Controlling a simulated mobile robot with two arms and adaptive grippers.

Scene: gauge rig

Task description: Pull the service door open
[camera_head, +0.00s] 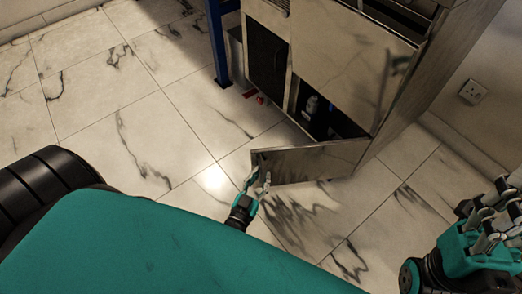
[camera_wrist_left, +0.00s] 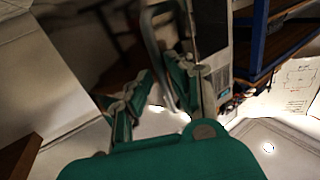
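The service door (camera_head: 310,162) is a low metal panel on the cabinet. It stands swung open, its free edge towards the left, showing the dark inside (camera_head: 325,115). My left gripper (camera_head: 258,180) is at that free edge, fingers apart. In the left wrist view, my left gripper (camera_wrist_left: 160,95) has a clear gap between its fingers. A curved silver handle (camera_wrist_left: 152,48) runs into that gap, close to the right-hand finger; I cannot tell if they touch. My right gripper (camera_head: 490,222) is at the right edge, away from the door; its fingertips are not clear.
The cabinet (camera_head: 345,55) stands at the upper middle, with a dark mesh panel (camera_head: 267,62) on its left part. A blue post (camera_head: 217,45) and small red items (camera_head: 256,97) are left of it. Marble floor (camera_head: 125,110) at the left is clear.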

